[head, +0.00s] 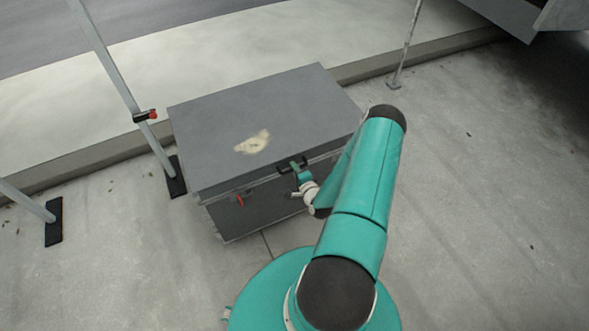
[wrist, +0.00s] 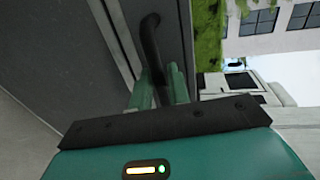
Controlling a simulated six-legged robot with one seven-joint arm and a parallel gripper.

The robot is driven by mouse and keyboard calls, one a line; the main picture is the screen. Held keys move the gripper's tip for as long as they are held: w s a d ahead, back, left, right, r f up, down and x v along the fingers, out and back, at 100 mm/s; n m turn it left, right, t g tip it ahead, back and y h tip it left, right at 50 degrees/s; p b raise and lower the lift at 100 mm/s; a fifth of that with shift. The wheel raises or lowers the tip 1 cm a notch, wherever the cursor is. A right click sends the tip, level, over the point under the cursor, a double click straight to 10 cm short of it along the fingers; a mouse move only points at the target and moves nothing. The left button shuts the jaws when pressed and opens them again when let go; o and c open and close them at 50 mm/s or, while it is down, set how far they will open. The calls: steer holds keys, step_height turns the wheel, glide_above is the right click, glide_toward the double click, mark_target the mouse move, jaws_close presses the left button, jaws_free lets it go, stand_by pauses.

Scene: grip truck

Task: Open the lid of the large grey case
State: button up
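The large grey case (head: 235,215) stands on the pavement in the middle of the head view. Its flat grey lid (head: 265,105) lies over the top and has a pale worn patch. I cannot tell whether there is a small gap under its front edge. A black handle (head: 290,164) is on the lid's front side; it also shows in the wrist view (wrist: 151,42). My gripper (head: 301,174) is at this handle. In the wrist view its two green fingers (wrist: 161,82) stand closely on either side of the handle, shut on it. The far finger contact is partly hidden.
A red latch (head: 240,200) is on the case front. A grey pole with a red clamp (head: 146,115) stands close to the case's left, on a black foot. A thin pole (head: 404,45) stands behind right. Pavement to the right is clear.

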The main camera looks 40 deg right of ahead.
steer(key=shift+w, duration=0.15)
jaws_close()
